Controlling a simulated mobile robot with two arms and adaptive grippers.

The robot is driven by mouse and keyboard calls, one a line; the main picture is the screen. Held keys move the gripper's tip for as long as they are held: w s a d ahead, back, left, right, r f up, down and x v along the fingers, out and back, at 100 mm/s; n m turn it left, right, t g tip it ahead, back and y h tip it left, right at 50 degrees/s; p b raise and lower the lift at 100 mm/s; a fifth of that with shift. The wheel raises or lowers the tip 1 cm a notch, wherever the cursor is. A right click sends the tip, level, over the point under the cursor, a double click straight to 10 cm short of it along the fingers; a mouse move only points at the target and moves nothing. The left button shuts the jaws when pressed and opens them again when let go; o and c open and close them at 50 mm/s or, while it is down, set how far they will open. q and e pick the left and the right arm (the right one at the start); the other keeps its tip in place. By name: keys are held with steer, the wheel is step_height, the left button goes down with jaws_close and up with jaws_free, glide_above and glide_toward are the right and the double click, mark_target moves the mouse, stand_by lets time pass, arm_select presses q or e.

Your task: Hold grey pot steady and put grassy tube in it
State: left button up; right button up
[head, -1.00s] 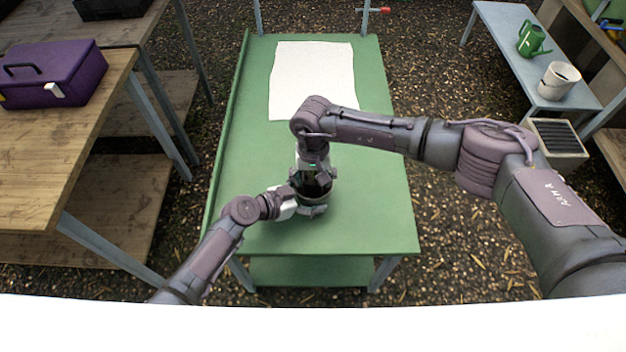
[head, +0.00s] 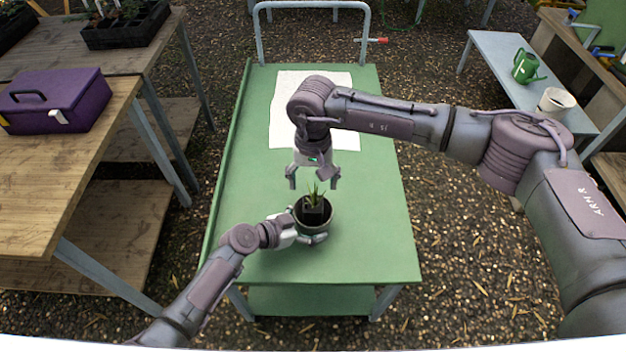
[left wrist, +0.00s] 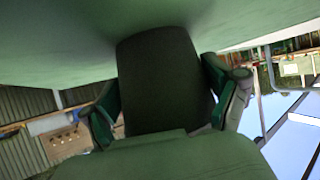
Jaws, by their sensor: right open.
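The grey pot (head: 327,222) stands upright on the green table, towards its front. The grassy tube (head: 313,208), a dark square tube with spiky green leaves, is inside the pot, its top showing at the rim. My left gripper (head: 305,226) is shut around the pot from the left. In the left wrist view the pot's dark wall (left wrist: 165,80) fills the space between the two fingers. My right gripper (head: 314,182) is open and empty, pointing down above the tube, its fingers clear of the leaves.
The green table (head: 370,240) is clear around the pot. A white sheet (head: 283,115) lies on its far part, partly behind my right arm. A purple toolbox (head: 60,100) sits on the wooden bench at left. A green watering can (head: 524,67) and white pot (head: 556,101) stand at right.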

arm_select(q)
steer(key=shift+o, duration=0.4)
steer(key=shift+a, duration=0.1)
steer(key=v, duration=1.2)
